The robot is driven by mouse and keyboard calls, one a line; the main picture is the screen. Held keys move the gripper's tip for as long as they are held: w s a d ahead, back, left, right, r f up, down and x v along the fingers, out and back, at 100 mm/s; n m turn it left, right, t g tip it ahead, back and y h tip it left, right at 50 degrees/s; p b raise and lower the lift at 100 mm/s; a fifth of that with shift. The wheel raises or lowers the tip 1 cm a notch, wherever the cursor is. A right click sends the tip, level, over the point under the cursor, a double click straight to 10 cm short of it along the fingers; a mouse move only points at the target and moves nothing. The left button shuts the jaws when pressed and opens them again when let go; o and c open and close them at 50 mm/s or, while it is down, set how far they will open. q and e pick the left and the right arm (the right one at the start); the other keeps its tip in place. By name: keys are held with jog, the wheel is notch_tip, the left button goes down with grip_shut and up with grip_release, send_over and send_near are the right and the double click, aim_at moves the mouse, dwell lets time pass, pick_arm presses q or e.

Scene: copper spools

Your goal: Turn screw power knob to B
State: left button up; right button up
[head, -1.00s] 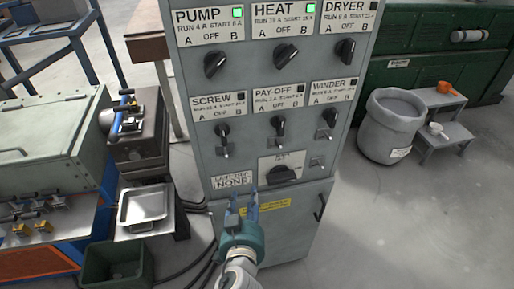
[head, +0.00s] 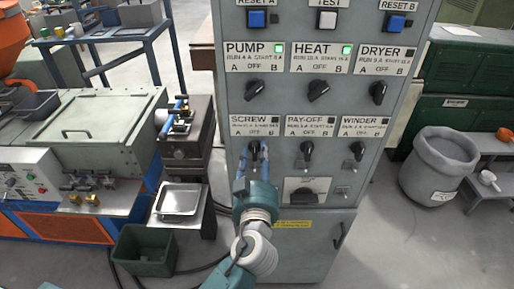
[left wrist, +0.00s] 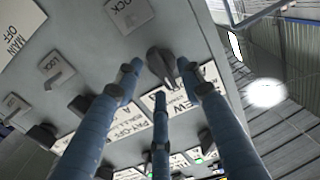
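The screw power knob (head: 254,147) is a dark knob under the SCREW label (head: 255,123), at the lower left of the grey control cabinet. My left gripper (head: 253,158) is in front of it with its blue fingers raised and spread. In the left wrist view, which is upside down, the dark knob (left wrist: 161,64) shows between the tips of the open fingers (left wrist: 163,80). I cannot tell whether they touch it. The fingers partly hide the knob in the head view, so its pointing direction is unclear. My right gripper is not in view.
The PAY-OFF knob (head: 307,150) and WINDER knob (head: 359,151) are to the right. The PUMP knob (head: 254,90) and HEAT knob (head: 318,91) are above, with green lamps lit. A larger dark switch (head: 304,195) is below right. A grey bin (head: 436,170) stands right of the cabinet.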

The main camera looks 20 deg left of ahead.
pick_arm(q)
jog(key=shift+w+a, duration=0.25)
jog(key=shift+w, duration=0.25)
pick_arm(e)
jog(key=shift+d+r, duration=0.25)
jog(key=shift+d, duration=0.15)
pick_arm(q)
jog(key=c, duration=0.9)
grip_shut()
jog(key=shift+d+f+m+b, duration=0.1)
jog(key=shift+f+m+b, duration=0.1)
jog(key=shift+m, duration=2.05)
jog(key=shift+d+f+m+b, duration=0.1)
jog(key=shift+m+b, duration=0.1)
jog(key=shift+m, duration=2.05)
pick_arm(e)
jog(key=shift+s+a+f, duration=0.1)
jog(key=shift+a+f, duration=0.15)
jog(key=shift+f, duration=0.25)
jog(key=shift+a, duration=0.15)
